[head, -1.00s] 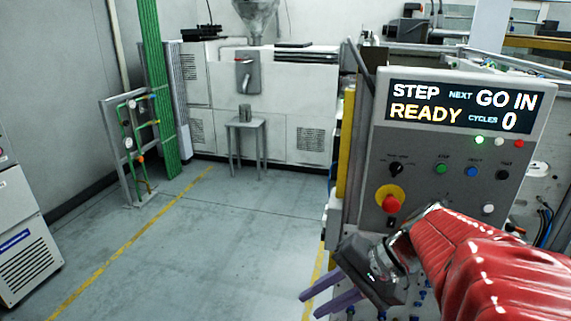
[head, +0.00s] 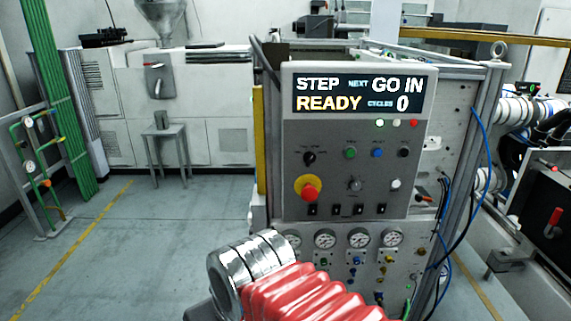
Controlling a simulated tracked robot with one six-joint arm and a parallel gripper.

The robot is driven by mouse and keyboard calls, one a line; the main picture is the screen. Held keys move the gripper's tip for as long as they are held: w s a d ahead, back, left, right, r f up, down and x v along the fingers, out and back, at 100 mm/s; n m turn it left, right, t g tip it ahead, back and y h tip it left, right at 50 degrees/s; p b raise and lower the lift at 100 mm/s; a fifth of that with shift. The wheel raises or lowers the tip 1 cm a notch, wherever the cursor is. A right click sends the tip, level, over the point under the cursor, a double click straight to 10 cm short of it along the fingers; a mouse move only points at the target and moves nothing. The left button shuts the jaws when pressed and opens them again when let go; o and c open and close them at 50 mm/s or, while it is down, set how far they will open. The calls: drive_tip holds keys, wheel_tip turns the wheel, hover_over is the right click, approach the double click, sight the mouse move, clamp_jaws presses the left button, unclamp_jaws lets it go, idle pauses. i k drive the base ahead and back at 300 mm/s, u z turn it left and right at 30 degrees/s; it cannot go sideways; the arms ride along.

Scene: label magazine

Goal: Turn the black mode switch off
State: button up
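The black mode switch (head: 309,158) is a small black rotary knob at the upper left of the grey control panel (head: 330,210), above the red emergency button. Small lettering stands above the knob, too small to read, and its exact pointing direction is hard to tell. My arm, with a red sleeve and metal rings, reaches in at the bottom, below and in front of the panel. My gripper's fingers do not show; nothing of mine touches the switch in view.
A red emergency button (head: 309,190) on a yellow disc is just below the switch. Green (head: 350,152), blue (head: 377,153) and black (head: 404,152) buttons are to its right. Gauges (head: 325,239) line the lower front. Open floor (head: 150,260) lies to the left.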

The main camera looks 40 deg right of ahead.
sight(309, 158)
drive_tip(key=k, duration=0.5)
drive_tip(key=u, duration=1.4)
drive_tip(key=k, duration=0.3)
